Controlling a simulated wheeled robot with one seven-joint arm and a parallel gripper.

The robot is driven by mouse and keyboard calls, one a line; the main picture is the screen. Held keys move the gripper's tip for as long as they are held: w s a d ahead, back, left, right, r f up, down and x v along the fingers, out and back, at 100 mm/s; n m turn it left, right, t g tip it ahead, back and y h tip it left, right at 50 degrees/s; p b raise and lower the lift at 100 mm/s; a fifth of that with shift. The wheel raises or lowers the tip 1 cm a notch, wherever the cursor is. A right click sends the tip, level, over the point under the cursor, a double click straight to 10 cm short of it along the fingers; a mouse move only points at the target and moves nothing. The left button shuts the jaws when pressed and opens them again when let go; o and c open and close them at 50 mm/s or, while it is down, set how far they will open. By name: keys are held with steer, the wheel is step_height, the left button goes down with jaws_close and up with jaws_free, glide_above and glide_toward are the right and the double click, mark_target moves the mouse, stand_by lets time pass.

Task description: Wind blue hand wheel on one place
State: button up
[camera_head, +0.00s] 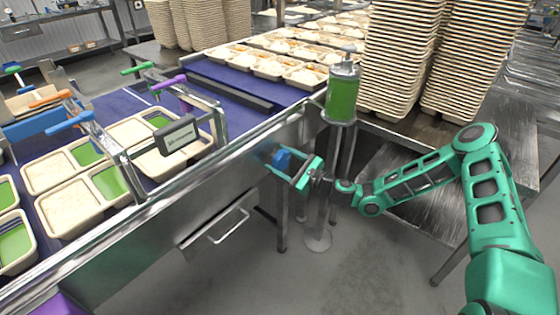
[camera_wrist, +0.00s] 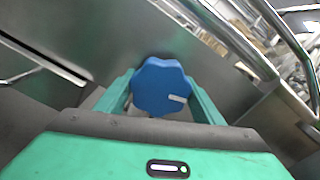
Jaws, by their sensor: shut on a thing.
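The blue hand wheel (camera_head: 283,158) sits on the side panel of the steel conveyor frame, below the belt's edge. In the wrist view the blue hand wheel (camera_wrist: 161,87) is a lobed knob with a small white mark at its lower right. My gripper (camera_head: 288,167) reaches it from the right in the head view. In the wrist view my gripper (camera_wrist: 162,96) has one green finger on each side of the wheel and is shut on it. The wheel's shaft is hidden behind it.
A steel post with a green cylinder (camera_head: 342,98) stands just right of my gripper. A drawer handle (camera_head: 229,226) juts from the panel at lower left. The blue belt (camera_head: 215,92) carries trays above. Stacked trays (camera_head: 402,50) stand on a steel table at right.

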steer(key=shift+d+f+m, duration=0.1)
steer(key=shift+m, duration=1.1)
steer(key=shift+w, duration=0.1)
steer(key=o, duration=1)
steer(key=shift+o, duration=0.2)
steer(key=v, duration=1)
steer(key=shift+s+d, duration=0.25)
steer(key=shift+s, duration=0.05)
